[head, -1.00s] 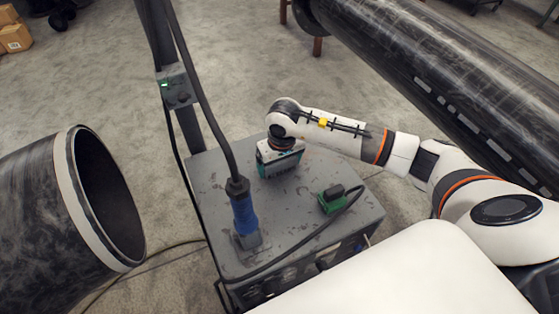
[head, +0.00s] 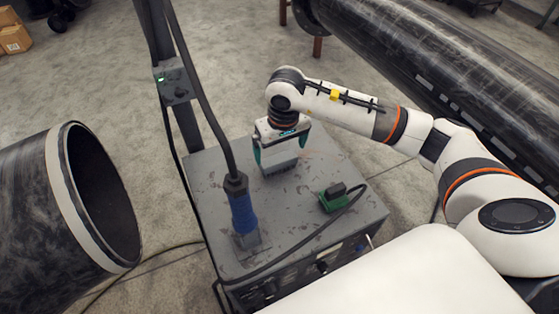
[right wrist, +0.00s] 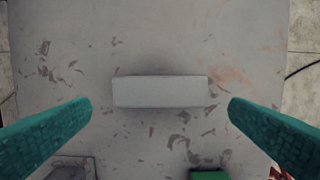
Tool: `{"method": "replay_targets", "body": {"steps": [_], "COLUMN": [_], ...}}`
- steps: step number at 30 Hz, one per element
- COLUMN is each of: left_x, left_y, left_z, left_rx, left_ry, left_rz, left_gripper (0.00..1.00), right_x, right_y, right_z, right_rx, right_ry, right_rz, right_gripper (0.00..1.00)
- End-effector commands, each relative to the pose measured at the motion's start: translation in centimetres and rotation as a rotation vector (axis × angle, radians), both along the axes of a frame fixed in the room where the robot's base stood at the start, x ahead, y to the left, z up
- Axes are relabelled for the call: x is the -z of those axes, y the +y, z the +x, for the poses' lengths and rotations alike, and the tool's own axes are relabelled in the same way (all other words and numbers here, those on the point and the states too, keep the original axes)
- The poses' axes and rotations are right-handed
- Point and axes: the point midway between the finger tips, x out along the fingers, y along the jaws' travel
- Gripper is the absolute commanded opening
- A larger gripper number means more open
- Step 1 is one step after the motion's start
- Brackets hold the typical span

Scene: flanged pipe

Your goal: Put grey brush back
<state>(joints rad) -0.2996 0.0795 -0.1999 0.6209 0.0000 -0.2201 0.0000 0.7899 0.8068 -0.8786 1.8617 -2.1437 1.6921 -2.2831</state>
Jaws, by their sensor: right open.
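A plain pale grey block, which looks like the grey brush (head: 282,157), sits on the grey top of the machine box (head: 305,228). In the right wrist view the grey brush (right wrist: 160,91) lies crosswise. My right gripper (head: 281,150) is over it, pointing down, with its teal fingers open on either side of the block. In the right wrist view my right gripper (right wrist: 159,104) shows a gap between each fingertip and the block's ends, and it holds nothing. My left gripper is not in view.
A blue-handled tool (head: 242,210) with a thick cable stands on the box's left part. A green and black piece (head: 335,198) with a cable sits at its right. A post (head: 185,115) rises behind, and large dark pipes (head: 45,210) flank the box.

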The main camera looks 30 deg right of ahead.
Motion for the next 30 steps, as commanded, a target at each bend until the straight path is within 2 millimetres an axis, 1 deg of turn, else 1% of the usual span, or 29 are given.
{"method": "replay_targets", "body": {"steps": [1, 6, 10, 15, 30], "left_x": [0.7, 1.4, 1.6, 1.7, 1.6], "left_y": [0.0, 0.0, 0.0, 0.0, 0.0], "left_z": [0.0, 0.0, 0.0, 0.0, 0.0], "left_rx": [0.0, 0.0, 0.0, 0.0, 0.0], "left_ry": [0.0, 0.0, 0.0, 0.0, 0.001], "left_rz": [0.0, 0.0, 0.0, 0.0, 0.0], "left_gripper": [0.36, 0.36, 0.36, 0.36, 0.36], "right_x": [-0.8, -3.7, -5.0, -5.4, -5.4], "right_y": [-0.1, 0.0, 0.0, 0.0, 0.0], "right_z": [-0.1, -0.4, -0.6, -0.7, -0.7], "right_rx": [-0.003, -0.001, 0.0, 0.0, 0.0], "right_ry": [-0.007, -0.004, -0.002, 0.001, 0.001], "right_rz": [-0.003, -0.001, -0.001, -0.001, -0.001], "right_gripper": [1.0, 1.0, 1.0, 1.0, 1.0]}}
